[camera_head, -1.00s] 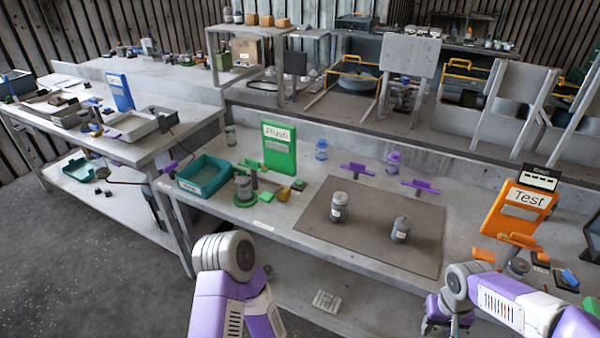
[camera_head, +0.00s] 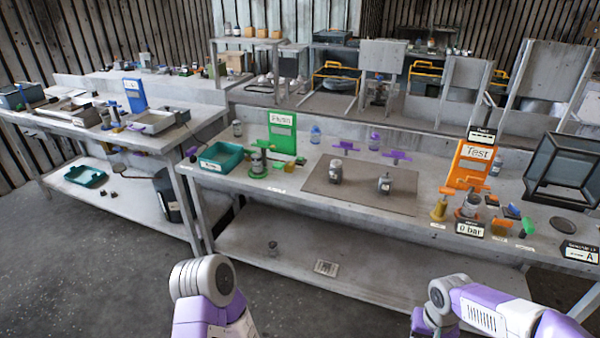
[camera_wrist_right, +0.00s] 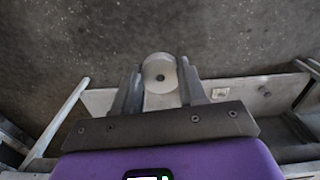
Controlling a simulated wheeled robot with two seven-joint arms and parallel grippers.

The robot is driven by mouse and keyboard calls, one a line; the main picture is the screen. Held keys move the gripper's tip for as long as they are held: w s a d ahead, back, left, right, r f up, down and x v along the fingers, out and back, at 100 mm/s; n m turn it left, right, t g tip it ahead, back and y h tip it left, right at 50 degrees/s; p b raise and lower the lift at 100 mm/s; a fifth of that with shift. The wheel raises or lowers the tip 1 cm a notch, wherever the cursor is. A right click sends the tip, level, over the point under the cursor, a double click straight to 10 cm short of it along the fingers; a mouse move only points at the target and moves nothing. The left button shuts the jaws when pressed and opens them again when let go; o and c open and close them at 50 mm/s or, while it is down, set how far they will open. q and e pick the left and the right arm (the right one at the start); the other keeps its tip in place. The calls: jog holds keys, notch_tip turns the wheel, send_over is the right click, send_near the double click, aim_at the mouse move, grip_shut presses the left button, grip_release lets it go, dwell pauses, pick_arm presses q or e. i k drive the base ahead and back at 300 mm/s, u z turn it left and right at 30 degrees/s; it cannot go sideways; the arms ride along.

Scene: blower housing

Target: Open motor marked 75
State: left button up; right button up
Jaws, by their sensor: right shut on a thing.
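My right gripper (camera_wrist_right: 160,92) is shut on a round grey part (camera_wrist_right: 160,73) with a small central hole, held over the floor in the right wrist view. I cannot tell whether it carries a mark. Two grey canister-like units, one on the left (camera_head: 335,172) and one on the right (camera_head: 384,186), stand on the brown mat (camera_head: 345,200). Their labels are too small to read, so I cannot tell which is 75. Of my left arm only a rounded link shows; its gripper is out of view.
An orange Test panel (camera_head: 470,165) stands on the right, with a "0 bar" display (camera_head: 470,228) before it. A green panel (camera_head: 282,135) and a teal bin (camera_head: 221,157) stand on the left. A glass-sided box (camera_head: 565,170) is at far right. Floor (camera_head: 110,270) is clear at left.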

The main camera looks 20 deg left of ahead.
aim_at(385, 182)
jog(key=u, duration=1.35)
jog(key=i, duration=0.75)
jog(key=u, duration=0.1)
